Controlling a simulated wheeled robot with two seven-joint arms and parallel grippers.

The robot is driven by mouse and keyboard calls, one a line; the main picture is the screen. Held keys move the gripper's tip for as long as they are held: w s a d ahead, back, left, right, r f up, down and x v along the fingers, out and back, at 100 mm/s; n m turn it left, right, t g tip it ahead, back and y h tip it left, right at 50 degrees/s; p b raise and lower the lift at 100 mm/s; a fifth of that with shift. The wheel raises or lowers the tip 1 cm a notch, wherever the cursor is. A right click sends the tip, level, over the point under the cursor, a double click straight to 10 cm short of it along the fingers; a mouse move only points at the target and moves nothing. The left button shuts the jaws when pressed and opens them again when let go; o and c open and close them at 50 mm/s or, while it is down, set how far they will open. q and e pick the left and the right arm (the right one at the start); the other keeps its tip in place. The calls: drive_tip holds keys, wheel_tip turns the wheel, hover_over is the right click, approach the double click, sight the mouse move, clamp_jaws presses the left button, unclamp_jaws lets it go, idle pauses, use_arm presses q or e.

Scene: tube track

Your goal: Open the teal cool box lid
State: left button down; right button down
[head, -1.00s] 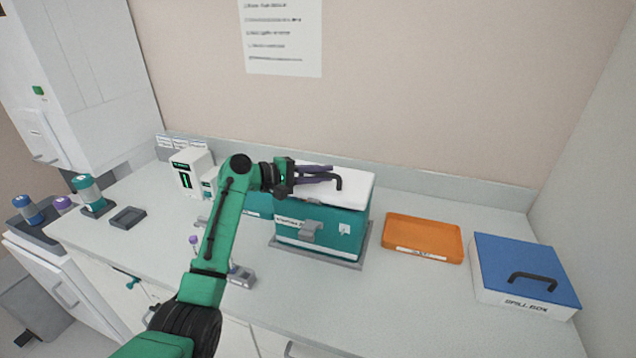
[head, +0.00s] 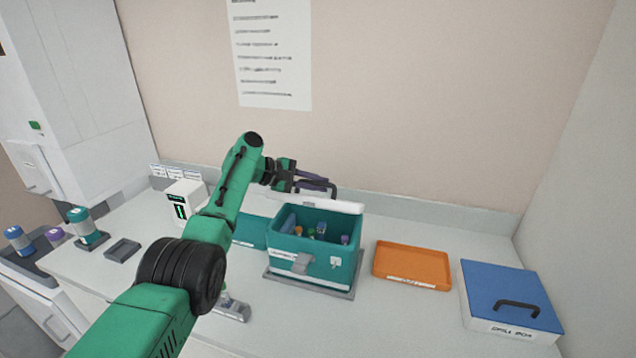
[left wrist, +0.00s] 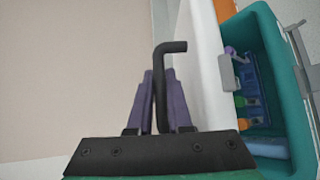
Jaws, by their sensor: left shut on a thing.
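The teal cool box (head: 325,266) stands on a grey tray on the bench, its interior in view with several coloured-cap tubes inside. Its white lid (head: 335,206) is raised at the back edge of the box, and it also shows edge-on in the left wrist view (left wrist: 208,70). My left gripper (head: 328,187) is behind and above the box, shut on the dark lid handle (left wrist: 160,85), which sits between its purple fingers. The front latch (head: 302,263) is on the box's front face. My right gripper is not in view.
An orange tray (head: 412,265) and a blue-lidded spill box (head: 512,300) stand to the right of the cool box. A white device (head: 184,203) and a small dark tray (head: 123,249) are to the left. The wall is close behind.

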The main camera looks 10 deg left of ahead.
use_arm(q)
drive_tip(key=c, duration=1.1)
unclamp_jaws()
drive_tip(key=shift+f, duration=0.1)
drive_tip(key=shift+c, duration=0.2)
drive_tip(key=shift+s+a+r, duration=0.35)
drive_tip(key=shift+a, duration=0.2)
drive_tip(key=b+v, duration=0.4)
drive_tip(key=v, duration=0.9)
drive_tip(key=shift+b, duration=0.35)
drive_tip(key=shift+w+a, duration=0.1)
drive_tip(key=shift+f, duration=0.1)
